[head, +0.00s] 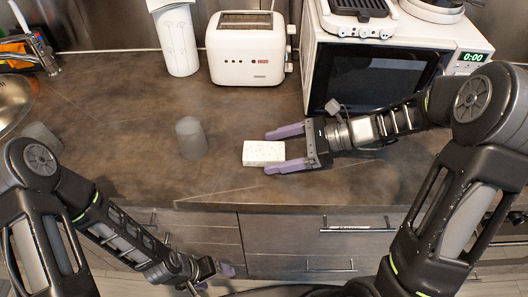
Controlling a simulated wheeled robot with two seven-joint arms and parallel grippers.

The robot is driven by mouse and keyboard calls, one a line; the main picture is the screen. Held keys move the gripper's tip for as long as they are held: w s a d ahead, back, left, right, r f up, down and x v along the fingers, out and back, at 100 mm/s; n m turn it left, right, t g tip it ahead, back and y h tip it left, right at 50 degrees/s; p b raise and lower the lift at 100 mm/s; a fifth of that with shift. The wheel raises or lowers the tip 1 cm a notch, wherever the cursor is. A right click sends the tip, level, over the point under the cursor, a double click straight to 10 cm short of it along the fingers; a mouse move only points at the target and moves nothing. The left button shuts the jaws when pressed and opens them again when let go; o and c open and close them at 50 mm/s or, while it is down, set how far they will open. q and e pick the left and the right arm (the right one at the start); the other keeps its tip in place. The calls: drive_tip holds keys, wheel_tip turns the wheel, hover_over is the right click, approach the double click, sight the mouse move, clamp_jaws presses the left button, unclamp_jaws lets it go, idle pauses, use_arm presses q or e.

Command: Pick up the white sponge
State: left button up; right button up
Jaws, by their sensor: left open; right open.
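The white sponge (263,153) lies flat on the brown countertop, left of the microwave. My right gripper (285,149) comes in from the right with its two purple fingers spread, one beyond the sponge and one on its near side. The sponge's right end lies at or between the fingertips; I cannot tell whether they touch it. My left gripper (213,275) hangs low in front of the drawers, below the counter edge, away from the sponge.
A grey cylinder (191,138) stands left of the sponge. A white toaster (246,48), a paper towel roll (177,38) and a microwave (372,75) stand along the back. A sink (12,101) is at the left. The countertop (110,125) is clear between sink and cylinder.

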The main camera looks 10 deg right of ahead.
sight(277, 151)
drive_tip(key=shift+c, duration=0.2)
drive_tip(key=c, duration=1.5)
wheel_tip(277, 151, up, 10)
drive_tip(key=shift+p, duration=0.4)
drive_tip(key=o, duration=0.9)
drive_tip(key=c, duration=0.7)
drive_tip(key=shift+o, duration=0.2)
